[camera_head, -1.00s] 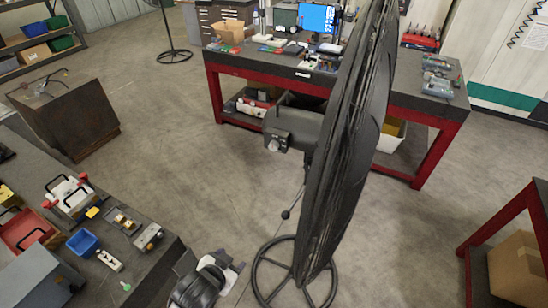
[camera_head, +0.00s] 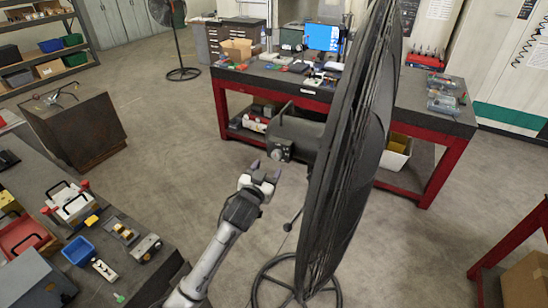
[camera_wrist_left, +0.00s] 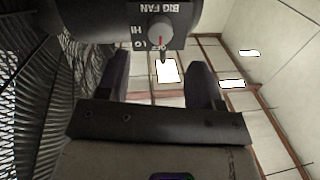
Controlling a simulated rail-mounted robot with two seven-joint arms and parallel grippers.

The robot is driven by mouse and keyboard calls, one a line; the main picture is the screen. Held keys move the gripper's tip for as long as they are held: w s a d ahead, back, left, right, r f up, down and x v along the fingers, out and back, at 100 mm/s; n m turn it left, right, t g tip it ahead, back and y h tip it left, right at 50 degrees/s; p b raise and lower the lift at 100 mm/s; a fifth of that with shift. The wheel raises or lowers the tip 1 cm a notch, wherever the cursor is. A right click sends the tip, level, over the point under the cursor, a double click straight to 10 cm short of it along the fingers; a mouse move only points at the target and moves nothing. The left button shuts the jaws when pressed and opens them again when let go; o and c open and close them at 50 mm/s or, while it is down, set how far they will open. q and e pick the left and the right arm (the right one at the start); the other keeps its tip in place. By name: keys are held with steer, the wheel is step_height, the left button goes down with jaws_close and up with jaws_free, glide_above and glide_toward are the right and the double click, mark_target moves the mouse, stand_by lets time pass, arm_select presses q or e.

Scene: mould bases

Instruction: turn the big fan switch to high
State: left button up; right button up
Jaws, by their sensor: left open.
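The big fan (camera_head: 350,150) stands in the middle of the head view, its cage seen nearly edge-on. Its dark motor housing carries a switch box with a round grey knob (camera_head: 277,153). In the left wrist view the knob (camera_wrist_left: 160,32) sits beside an upside-down BIG FAN label with HI and LO marks. A red line on the knob points down in that picture, not at HI. My left gripper (camera_head: 263,173) is open and empty, just below the switch box. In the wrist view its fingers (camera_wrist_left: 160,75) stand apart, with the knob ahead of the gap, untouched. My right gripper is not in view.
The fan cage (camera_wrist_left: 45,95) is close along the left of the wrist view. A red-framed workbench (camera_head: 440,120) stands behind the fan. A bench with trays and a blue bin (camera_head: 79,250) is at lower left. Floor between is clear.

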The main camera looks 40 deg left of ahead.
mark_target(275, 157)
arm_select(q)
steer(key=shift+p+x, duration=0.4)
steer(key=shift+x, duration=2.7)
steer(key=c, duration=0.9)
